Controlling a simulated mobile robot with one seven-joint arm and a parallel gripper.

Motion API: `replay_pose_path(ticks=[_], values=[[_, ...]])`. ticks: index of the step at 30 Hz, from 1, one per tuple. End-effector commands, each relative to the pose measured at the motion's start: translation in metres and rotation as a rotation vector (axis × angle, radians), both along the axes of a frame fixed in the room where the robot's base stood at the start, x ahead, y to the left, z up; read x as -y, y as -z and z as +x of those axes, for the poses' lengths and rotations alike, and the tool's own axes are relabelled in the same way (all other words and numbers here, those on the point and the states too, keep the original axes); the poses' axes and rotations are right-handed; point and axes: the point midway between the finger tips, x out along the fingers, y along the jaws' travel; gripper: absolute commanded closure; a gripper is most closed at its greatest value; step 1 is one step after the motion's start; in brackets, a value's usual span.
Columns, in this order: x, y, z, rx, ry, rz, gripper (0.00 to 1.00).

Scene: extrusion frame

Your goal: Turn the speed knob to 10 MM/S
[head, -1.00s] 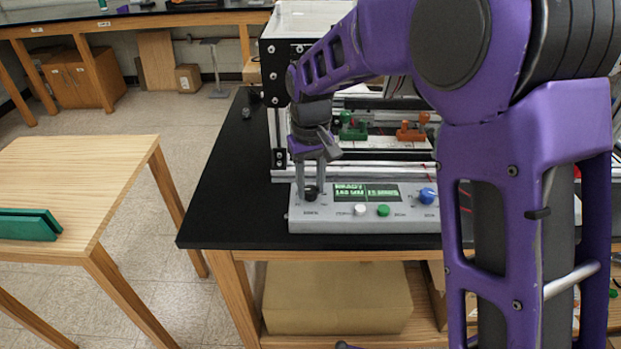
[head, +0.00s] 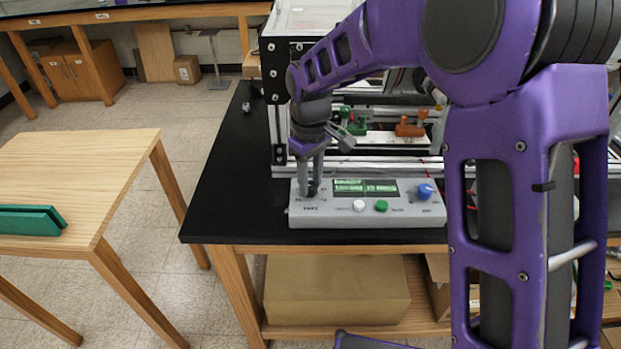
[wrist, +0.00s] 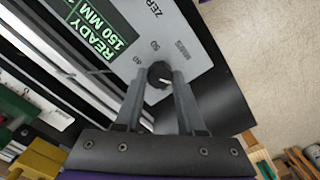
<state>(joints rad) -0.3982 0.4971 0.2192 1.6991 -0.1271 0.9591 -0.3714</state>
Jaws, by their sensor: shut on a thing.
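The black speed knob (wrist: 159,75) is on the left end of the grey control box (head: 300,221). My gripper (head: 310,190) points down at the box, and its fingers are shut on the knob. In the wrist view, the fingertips of my gripper (wrist: 160,82) lie on both sides of the knob, and a pale pointer line shows on its top. Printed marks around it include 40 and 50. The green display (head: 365,189) is lit; in the wrist view (wrist: 101,32) it reads READY and 150 MM.
A white button (head: 359,205), a green button (head: 381,206) and a blue knob (head: 424,191) are also on the box. The extrusion frame with green (head: 356,127) and orange (head: 409,127) clamps stands behind it. The black bench top (head: 225,190) is clear to the left.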

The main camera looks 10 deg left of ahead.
Motion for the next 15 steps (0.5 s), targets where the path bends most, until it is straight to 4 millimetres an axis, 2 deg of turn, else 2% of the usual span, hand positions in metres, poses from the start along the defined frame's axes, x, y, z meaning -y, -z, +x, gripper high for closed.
replay_pose_path(ticks=[7,8,12,15], values=[[-0.0004,-0.0004,0.0000,0.001,-0.002,0.001,1.00],[-0.0004,-0.0004,0.0000,0.001,-0.002,0.001,0.56],[-0.0003,-0.0003,-0.0001,0.001,-0.001,0.001,0.31],[-0.0003,-0.0002,-0.0001,0.000,-0.001,0.000,0.31]])
